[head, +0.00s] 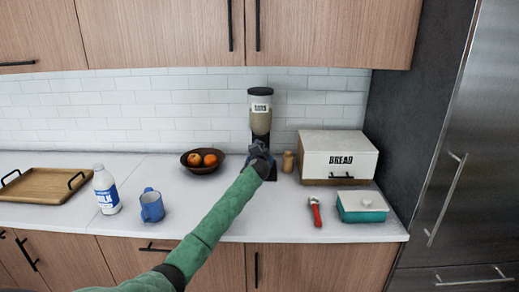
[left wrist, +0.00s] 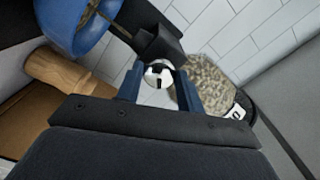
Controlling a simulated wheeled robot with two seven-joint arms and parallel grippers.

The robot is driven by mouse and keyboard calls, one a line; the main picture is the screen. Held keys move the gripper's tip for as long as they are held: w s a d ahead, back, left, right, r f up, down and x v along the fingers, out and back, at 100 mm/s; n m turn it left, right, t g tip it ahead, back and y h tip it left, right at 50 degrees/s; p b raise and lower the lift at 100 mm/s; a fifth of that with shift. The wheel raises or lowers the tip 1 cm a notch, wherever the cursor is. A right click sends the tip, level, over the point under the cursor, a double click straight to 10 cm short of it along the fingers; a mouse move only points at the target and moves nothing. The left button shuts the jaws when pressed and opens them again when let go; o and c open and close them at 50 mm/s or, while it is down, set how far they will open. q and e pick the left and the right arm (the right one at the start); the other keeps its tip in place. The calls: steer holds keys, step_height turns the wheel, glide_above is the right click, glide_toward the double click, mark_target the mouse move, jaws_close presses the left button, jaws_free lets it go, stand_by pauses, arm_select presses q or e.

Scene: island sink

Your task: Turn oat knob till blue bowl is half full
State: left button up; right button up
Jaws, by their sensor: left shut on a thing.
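The oat dispenser (head: 261,115) stands against the tiled wall, its clear hopper holding oats under a dark lid. The hopper also shows tilted in the left wrist view (left wrist: 210,85). My left gripper (head: 259,152) is at the dispenser's front; in the left wrist view its two fingers (left wrist: 158,82) are closed around the silver knob (left wrist: 157,73). The blue bowl (left wrist: 72,25) shows at the upper left of the left wrist view, cut off by the frame edge. Its fill level cannot be read. In the head view my gripper and arm hide the bowl.
A wooden shaker (head: 288,161) and a bread box (head: 338,158) stand right of the dispenser. A fruit bowl (head: 203,166) is at its left. A blue mug (head: 151,206), milk bottle (head: 106,193), red-handled tool (head: 315,212) and teal dish (head: 361,213) stand nearer the front.

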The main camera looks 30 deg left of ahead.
arm_select(q)
steer(key=shift+m, duration=0.9)
arm_select(e)
steer(key=shift+d+f, duration=0.15)
steer(key=shift+f, duration=0.3)
steer(key=shift+s+d+f, duration=0.15)
steer(key=shift+s, duration=0.05)
arm_select(q)
steer(key=o, duration=1)
steer(key=shift+d, duration=0.1)
arm_select(e)
steer(key=shift+w, duration=0.1)
arm_select(q)
steer(key=b+v, duration=0.2)
steer(key=v, duration=0.5)
steer(key=shift+s+d, duration=0.25)
steer(key=shift+s, duration=0.05)
arm_select(e)
step_height(320, 180, up, 7)
steer(key=w+a, duration=0.1)
steer(key=a, duration=0.1)
steer(key=shift+r, duration=0.2)
